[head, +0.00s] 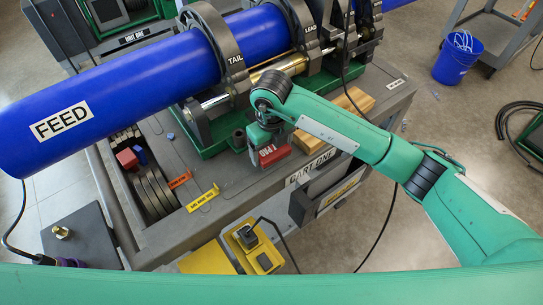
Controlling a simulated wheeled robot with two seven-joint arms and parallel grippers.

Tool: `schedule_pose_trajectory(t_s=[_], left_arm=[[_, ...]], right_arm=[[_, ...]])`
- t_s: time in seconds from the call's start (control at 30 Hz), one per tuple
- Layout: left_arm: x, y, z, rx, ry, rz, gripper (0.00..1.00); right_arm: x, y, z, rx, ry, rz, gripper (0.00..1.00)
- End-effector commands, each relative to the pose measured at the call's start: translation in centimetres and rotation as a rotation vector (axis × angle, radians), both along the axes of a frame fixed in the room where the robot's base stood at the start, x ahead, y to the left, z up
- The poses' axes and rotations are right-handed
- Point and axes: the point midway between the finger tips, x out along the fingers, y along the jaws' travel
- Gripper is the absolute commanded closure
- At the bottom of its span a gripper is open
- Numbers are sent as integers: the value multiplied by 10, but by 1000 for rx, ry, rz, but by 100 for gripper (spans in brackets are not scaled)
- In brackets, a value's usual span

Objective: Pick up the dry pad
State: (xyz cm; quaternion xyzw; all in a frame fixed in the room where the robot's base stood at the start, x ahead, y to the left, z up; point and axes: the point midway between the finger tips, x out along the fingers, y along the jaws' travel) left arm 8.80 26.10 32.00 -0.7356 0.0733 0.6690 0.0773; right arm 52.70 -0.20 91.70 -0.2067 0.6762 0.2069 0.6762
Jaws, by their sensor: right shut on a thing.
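A red pad (272,156) with white lettering lies at the right part of the cart top, in front of the blue pipe. The lettering is too small and tilted to read for certain, so I cannot tell from it that this is the dry pad. My right gripper (264,141) points down over this red pad and is shut on it. The pad is at or very close to the cart surface; I cannot tell if there is a gap. The gripper's fingertips are partly hidden by the wrist. My left gripper is out of view.
A blue pipe marked FEED (130,95) runs through dark clamps (222,50) behind the pad. A tan wooden block (345,104) lies right of my gripper. A smaller red block (127,159) sits at the cart's left. A yellow box (250,252) stands in front. A blue bucket (458,60) is on the floor.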

Motion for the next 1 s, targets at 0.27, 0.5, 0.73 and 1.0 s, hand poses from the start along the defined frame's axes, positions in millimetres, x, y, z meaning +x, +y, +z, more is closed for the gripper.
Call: schedule_pose_trajectory(t_s=[0.27,0.5,0.73,1.0], left_arm=[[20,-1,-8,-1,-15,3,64],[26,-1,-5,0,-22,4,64],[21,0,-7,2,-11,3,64],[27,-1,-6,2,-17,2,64]], right_arm=[[1,1,74,2,-8,4,41],[1,0,126,-1,-6,2,41],[0,0,149,0,-1,2,41],[0,0,156,-1,1,1,41]])
